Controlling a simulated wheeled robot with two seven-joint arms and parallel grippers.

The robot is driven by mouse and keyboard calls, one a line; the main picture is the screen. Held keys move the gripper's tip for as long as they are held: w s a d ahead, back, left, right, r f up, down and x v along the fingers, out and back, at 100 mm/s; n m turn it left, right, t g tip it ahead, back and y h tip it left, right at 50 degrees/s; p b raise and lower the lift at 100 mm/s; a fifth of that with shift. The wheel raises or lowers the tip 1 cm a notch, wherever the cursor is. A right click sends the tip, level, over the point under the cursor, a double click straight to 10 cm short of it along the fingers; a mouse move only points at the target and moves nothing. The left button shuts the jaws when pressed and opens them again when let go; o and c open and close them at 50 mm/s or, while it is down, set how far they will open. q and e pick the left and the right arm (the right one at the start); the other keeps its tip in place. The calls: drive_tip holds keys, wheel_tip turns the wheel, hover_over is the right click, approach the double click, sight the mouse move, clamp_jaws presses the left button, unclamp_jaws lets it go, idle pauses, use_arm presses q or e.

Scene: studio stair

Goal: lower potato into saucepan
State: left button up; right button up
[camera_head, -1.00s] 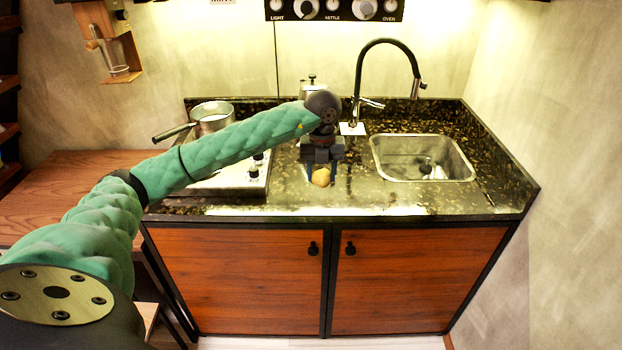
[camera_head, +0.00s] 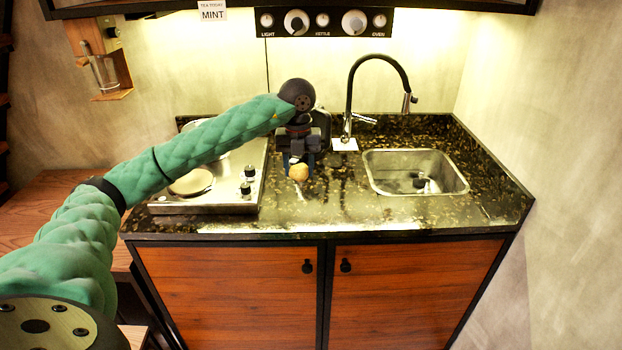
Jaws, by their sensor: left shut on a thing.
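The potato (camera_head: 299,173) is small and tan. It sits between the fingertips of my left gripper (camera_head: 299,167), which points down and is shut on it. The potato is over the dark counter, just right of the hob; I cannot tell its exact height. The saucepan (camera_head: 196,122) is at the back left on the hob. My green left arm crosses in front of it and hides most of it, including its inside. The potato is to the right of the saucepan and nearer to me. My right gripper is not in view.
The hob (camera_head: 205,207) has a bare front plate and black knobs on its right side. A steel sink (camera_head: 415,190) with a tall black tap (camera_head: 352,85) is on the right.

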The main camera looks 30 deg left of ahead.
use_arm(q)
drive_tip(key=w+a+r+p, duration=0.2)
drive_tip(key=a+p, duration=0.1)
drive_tip(key=a, duration=1.3)
drive_tip(key=w+a+r+p, duration=0.2)
drive_tip(key=w+a+p, duration=0.1)
drive_tip(key=a, duration=1.4)
drive_tip(key=w+a+r+p, duration=0.3)
drive_tip(key=a+p, duration=0.1)
drive_tip(key=a, duration=1.2)
drive_tip(key=shift+a, duration=0.35)
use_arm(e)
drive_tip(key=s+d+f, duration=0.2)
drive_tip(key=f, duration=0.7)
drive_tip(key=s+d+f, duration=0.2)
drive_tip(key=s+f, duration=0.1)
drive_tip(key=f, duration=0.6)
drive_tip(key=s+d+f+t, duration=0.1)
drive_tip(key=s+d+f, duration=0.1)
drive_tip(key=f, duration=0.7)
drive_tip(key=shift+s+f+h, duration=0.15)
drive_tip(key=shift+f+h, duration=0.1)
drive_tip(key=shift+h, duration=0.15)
use_arm(q)
drive_tip(key=shift+w+r, duration=0.1)
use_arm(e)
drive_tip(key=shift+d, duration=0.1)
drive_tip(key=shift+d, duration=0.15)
